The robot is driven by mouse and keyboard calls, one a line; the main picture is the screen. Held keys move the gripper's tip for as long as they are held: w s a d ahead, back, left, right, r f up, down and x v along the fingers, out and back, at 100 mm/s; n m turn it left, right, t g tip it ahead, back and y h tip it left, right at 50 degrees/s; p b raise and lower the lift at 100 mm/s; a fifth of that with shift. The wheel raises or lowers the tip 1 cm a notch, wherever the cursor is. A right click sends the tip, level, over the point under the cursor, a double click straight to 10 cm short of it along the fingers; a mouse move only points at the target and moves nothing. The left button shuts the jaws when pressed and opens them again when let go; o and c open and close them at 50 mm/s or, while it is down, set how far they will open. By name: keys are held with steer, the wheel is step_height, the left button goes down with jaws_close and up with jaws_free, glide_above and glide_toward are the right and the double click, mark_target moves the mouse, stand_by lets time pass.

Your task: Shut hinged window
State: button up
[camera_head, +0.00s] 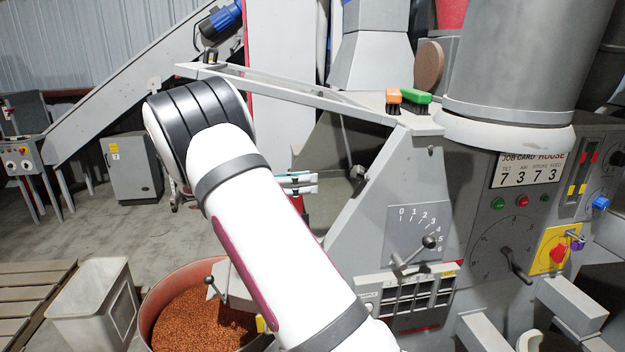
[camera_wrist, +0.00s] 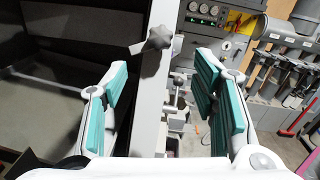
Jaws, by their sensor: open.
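The hinged window appears to be the long grey-framed panel (camera_head: 290,90) at the top of the machine in the head view. It stands open, sticking out to the left above the machine's opening. My gripper (camera_head: 297,183) is below it, partly hidden behind my arm. In the wrist view my gripper (camera_wrist: 162,105) is open and empty, its teal pads far apart. A grey upright edge (camera_wrist: 150,85) with a star-shaped knob (camera_wrist: 160,38) lies beyond and between the fingers. I cannot tell whether any finger touches it.
Two brushes, orange (camera_head: 393,100) and green (camera_head: 416,97), lie on the machine's top ledge. A lever with a numbered scale (camera_head: 420,222) is on its front. A tub of copper-coloured granules (camera_head: 205,322) and a pale bin (camera_head: 95,300) stand at lower left. Open floor lies at left.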

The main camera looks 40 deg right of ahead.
mark_target(353, 172)
steer(key=x, duration=1.1)
steer(key=shift+s+d+r+b, duration=0.1)
steer(key=shift+r+b, duration=0.2)
steer(key=shift+r, duration=0.05)
steer(key=shift+s+d, duration=0.15)
steer(key=shift+d, duration=0.35)
jaws_close()
